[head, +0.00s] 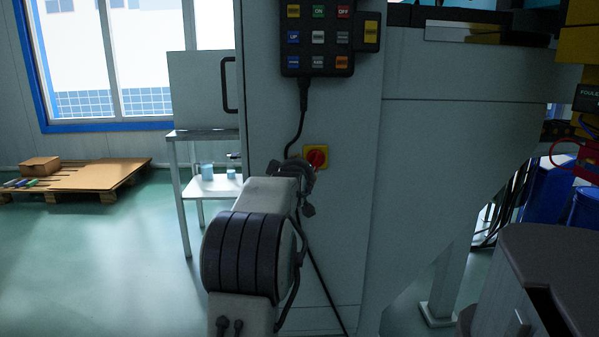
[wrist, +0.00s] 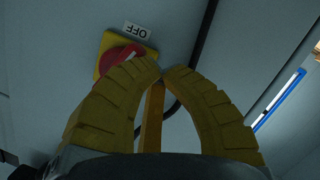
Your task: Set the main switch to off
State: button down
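The main switch is a red rotary knob on a yellow plate (head: 309,150) on the grey machine panel, just right of my arm's end in the head view. In the wrist view the red knob (wrist: 112,58) is at upper left, partly covered by my left finger. An upside-down "OFF" label (wrist: 136,30) sits beside the plate. My gripper (wrist: 158,68) has yellow ribbed fingers whose tips meet beside the knob, with nothing visible between them. I cannot tell whether the left finger touches the knob. In the head view my fingers are not clearly visible.
A black button box (head: 317,38) hangs above the switch, its cable running down beside it. A metal side table (head: 205,135) with light blue cups stands at left. A pallet with a cardboard box (head: 40,166) lies farther left. A dark-topped grey unit (head: 560,265) is at lower right.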

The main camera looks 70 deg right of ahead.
jog(key=shift+s+d+f+b, duration=0.1)
jog(key=shift+s+f+b, duration=0.25)
jog(key=shift+f+b, duration=0.35)
jog(key=shift+s+f, duration=0.15)
jog(key=shift+s, duration=0.05)
dwell(0.4)
jog(key=shift+w, duration=0.1)
